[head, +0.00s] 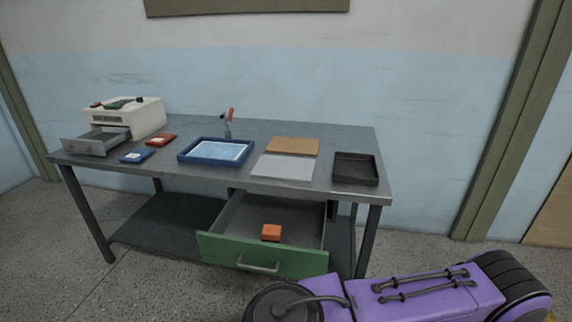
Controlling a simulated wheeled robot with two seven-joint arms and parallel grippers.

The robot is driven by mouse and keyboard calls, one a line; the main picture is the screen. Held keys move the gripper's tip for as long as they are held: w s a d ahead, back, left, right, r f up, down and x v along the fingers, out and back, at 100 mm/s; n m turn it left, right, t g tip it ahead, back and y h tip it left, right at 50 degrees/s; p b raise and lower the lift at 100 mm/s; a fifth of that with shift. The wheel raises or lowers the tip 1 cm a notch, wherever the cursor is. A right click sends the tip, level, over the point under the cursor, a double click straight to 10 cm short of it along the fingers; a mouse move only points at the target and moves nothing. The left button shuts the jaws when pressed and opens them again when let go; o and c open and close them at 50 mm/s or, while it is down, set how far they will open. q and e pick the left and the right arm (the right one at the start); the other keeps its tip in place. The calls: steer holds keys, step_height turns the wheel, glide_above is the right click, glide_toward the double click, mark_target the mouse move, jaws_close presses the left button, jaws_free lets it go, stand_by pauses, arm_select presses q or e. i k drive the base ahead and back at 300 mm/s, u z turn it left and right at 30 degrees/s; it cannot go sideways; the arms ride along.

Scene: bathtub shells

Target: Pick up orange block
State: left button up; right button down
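The orange block (271,232) lies on the floor of an open drawer (225,250) under the table in the head view. The drawer has a grey inside and a green front with a metal handle. The block sits near the drawer's front, roughly midway across, with nothing on top of it. Neither my left nor my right gripper shows in this view.
The grey metal table (225,180) holds a blue tray (183,155), a black tray (356,182), a brown board (292,146), a pale sheet (283,166), a red item (160,140), a blue item (137,156) and a white machine (148,115) with an open drawer (85,146).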

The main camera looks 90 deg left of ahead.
mark_target(270, 234)
steer(key=u, duration=2.4)
